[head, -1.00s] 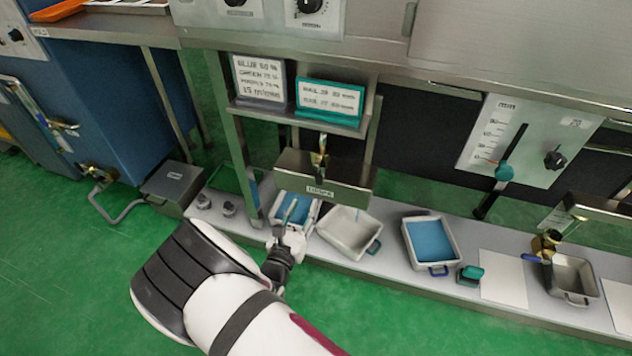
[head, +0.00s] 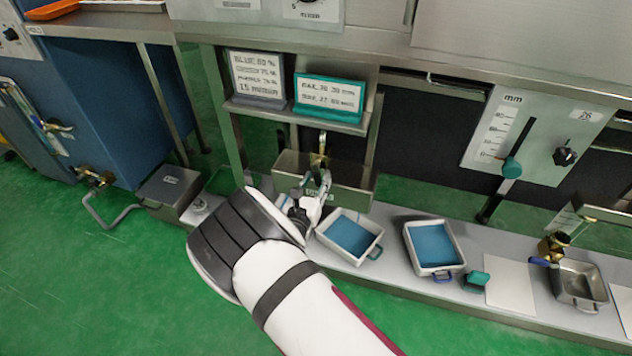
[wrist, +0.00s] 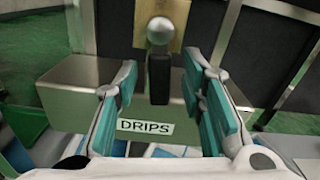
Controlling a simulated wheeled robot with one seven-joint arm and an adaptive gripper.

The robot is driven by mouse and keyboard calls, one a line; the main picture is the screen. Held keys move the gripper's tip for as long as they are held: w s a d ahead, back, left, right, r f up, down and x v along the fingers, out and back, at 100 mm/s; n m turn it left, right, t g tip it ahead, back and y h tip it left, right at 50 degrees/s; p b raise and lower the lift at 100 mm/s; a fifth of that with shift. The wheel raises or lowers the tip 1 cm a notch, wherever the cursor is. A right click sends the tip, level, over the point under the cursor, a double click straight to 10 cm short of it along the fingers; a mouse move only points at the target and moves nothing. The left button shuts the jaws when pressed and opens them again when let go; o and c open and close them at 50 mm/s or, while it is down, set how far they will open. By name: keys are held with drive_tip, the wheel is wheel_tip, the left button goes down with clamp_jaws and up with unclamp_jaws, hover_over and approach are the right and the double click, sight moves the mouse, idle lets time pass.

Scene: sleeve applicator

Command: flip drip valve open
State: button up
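The drip valve shows in the wrist view as a brass plate with a round metal knob and a black lever (wrist: 159,78) hanging straight down. In the head view its brass part (head: 319,150) sits above a metal box (head: 352,186). The box (wrist: 70,98) carries a "DRIPS" label (wrist: 146,127) in the wrist view. My gripper (wrist: 160,112) is open, with teal-padded fingers on either side of the lever and nothing visibly held. In the head view my gripper (head: 318,188) is in front of the box, partly hiding its label.
Below the box is a white tray (head: 377,232) with blue liquid; another blue-filled tray (head: 461,252) is right of it. A teal block (head: 476,282) and a metal pan with a brass valve (head: 580,287) stand farther right. A sign shelf (head: 290,113) is above the valve.

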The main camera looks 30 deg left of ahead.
clamp_jaws()
drive_tip(key=shift+a+m, duration=0.3)
drive_tip(key=shift+m, duration=0.7)
unclamp_jaws()
drive_tip(key=shift+s, duration=0.15)
drive_tip(key=v, duration=1.1)
drive_tip(key=shift+s+d, duration=0.2)
drive_tip(key=shift+s, duration=0.2)
